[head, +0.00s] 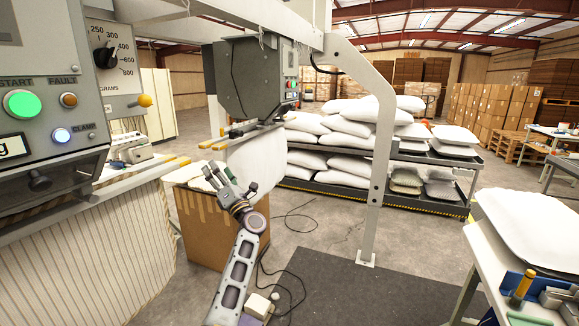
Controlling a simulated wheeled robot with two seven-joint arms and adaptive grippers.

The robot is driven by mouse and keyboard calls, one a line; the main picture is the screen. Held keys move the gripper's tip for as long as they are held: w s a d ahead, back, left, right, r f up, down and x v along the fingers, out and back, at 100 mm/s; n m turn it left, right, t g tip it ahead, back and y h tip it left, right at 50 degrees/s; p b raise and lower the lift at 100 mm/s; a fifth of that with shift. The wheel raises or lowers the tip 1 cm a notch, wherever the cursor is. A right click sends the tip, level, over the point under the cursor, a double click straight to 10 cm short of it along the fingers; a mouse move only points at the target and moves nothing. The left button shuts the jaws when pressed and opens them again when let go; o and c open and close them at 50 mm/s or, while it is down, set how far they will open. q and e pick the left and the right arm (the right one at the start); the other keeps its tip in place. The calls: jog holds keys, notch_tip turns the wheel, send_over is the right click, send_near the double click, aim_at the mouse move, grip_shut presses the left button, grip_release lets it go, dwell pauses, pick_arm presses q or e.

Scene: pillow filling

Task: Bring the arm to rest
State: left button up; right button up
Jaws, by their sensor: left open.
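My left arm (237,275) rises from the bottom middle of the head view. Its gripper (231,176) is open with nothing visible between the fingers. It appears in front of the cardboard box (208,232) and below the rear filling machine (248,80); the exact gap to the box is hard to tell. My right gripper is not in view.
A control panel with a green start button (21,104) and a dial (105,55) is close at left, above striped fabric (85,250). A white frame post (378,170) stands right of my arm. A table with a white pillow (530,225) is at right. Cables cross the floor.

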pick_arm(q)
jog(key=d+f+m+t+h, duration=0.1)
jog(key=d+f+m+h, duration=0.2)
jog(key=f+m+h, duration=0.9)
jog(key=d+f+m+t, duration=0.15)
jog(key=f+m, duration=0.35)
jog(key=f, duration=1.4)
jog(key=s+d+f+m+g+h, duration=0.1)
jog(key=s+f+m+g+h, duration=0.4)
jog(key=f, duration=1)
jog(key=s+d+f+m+g, duration=0.1)
jog(key=s+f+m, duration=0.4)
jog(key=s+f, duration=0.85)
jog(key=s+a+f+m+g, duration=0.3)
jog(key=s+f+m+g, duration=0.35)
jog(key=s+f, duration=1.8)
jog(key=s+a+f+m+g, duration=0.1)
jog(key=s+a+f+g, duration=0.1)
jog(key=s, duration=0.8)
jog(key=s+a+f+m+g, duration=0.2)
jog(key=s+f, duration=0.2)
jog(key=s, duration=0.6)
jog(key=s+a+f+m+g+b, duration=0.1)
jog(key=s+a+f+g, duration=0.1)
jog(key=s, duration=0.8)
jog(key=shift+s+a+f+g+y, duration=0.2)
jog(key=shift+f+g+y, duration=0.1)
jog(key=shift+f+g, duration=0.35)
